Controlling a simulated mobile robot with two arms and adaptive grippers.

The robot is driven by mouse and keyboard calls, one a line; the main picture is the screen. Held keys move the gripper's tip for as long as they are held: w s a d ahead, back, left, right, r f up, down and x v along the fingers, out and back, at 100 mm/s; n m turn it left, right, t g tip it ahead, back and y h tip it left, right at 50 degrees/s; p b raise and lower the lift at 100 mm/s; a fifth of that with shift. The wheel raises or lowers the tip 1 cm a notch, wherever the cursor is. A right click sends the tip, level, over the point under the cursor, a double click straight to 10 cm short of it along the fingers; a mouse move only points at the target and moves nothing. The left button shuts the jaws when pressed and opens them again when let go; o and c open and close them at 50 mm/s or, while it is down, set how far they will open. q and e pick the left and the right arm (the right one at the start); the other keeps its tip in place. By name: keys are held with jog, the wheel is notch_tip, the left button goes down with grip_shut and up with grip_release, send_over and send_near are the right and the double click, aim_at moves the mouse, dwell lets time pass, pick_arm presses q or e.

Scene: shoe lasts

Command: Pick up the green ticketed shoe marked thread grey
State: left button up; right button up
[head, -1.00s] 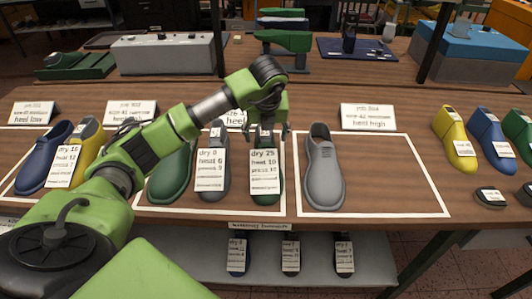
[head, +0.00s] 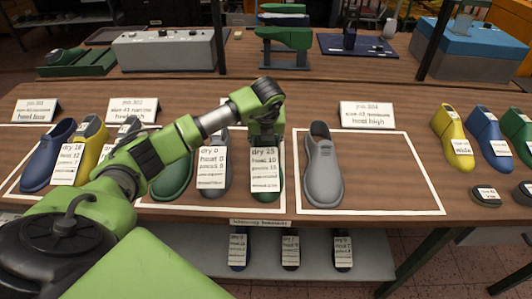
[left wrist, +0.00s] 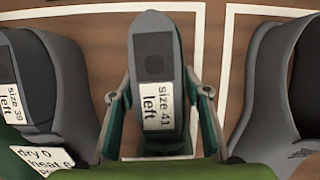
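A green shoe (head: 267,195) stands in the left taped area, with a white ticket (head: 264,168) reading dry 25, heat 10 and a smaller press line. No thread colour is legible. My left gripper (head: 266,137) is down at its heel end. In the left wrist view, the grey last (left wrist: 155,60) inside the shoe, labelled size 41 left, lies between the fingers of the left gripper (left wrist: 158,97). The fingers stand apart on either side, and I see no clear grip. Another green shoe (head: 172,177) stands further left, partly behind my arm. My right gripper is out of view.
A ticketed grey shoe (head: 213,188) stands close on the left. An unticketed grey shoe (head: 322,175) stands to the right in another taped area with free room. White job cards, such as the heel high card (head: 367,115), stand behind.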

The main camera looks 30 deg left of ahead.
pick_arm(q)
jog(key=shift+r, duration=0.1)
grip_shut()
jog(key=shift+w, duration=0.1)
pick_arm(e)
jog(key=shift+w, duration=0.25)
